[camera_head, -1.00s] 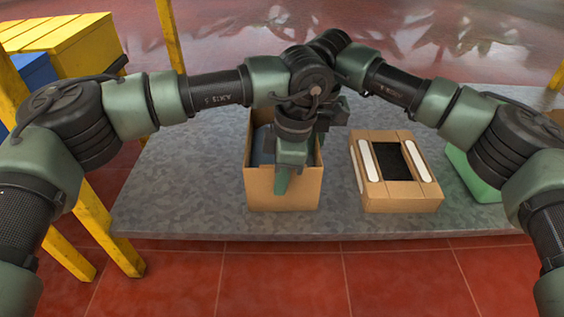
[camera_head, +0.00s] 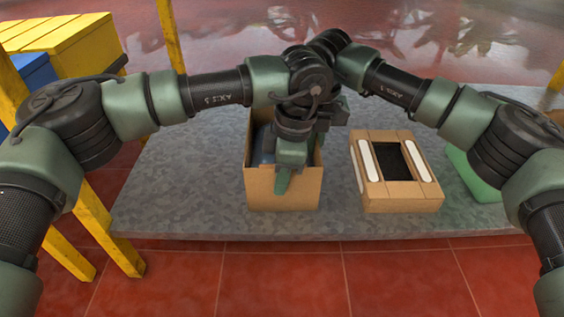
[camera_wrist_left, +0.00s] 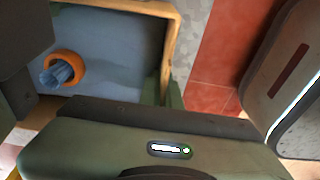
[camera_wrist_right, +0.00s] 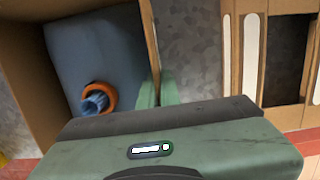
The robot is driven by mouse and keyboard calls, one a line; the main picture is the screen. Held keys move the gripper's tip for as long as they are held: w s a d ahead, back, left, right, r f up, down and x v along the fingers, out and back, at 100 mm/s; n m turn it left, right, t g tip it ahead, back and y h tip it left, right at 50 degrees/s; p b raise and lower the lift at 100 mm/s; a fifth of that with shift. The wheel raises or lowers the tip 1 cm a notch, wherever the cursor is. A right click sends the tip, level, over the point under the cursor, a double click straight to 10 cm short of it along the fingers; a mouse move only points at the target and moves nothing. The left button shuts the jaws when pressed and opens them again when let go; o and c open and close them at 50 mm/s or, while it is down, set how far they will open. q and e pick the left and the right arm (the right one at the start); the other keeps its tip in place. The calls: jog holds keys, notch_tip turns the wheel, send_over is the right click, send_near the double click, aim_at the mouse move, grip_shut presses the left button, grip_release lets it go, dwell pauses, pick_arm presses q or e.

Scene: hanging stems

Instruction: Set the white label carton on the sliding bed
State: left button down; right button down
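An open brown carton (camera_head: 284,190) stands on the grey table and holds a blue-grey container (camera_wrist_right: 85,55) with an orange ring. No white label shows on its visible sides. My left gripper (camera_wrist_left: 164,93) has its fingers on both sides of the carton's front wall; one green finger shows outside it in the head view. My right gripper (camera_wrist_right: 159,88) has its fingers close on both sides of the right wall. To the right is a low brown frame (camera_head: 403,196) with two white strips and a dark middle; it looks like the sliding bed.
The grey table (camera_head: 180,185) has free room left of the carton and a narrow gap between carton and frame. A green object (camera_head: 470,175) lies at the right, partly behind my right arm. A yellow structure (camera_head: 75,45) stands at the left.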

pick_arm(q)
jog(key=shift+r, duration=0.25)
pick_arm(e)
jog(key=shift+r, duration=0.25)
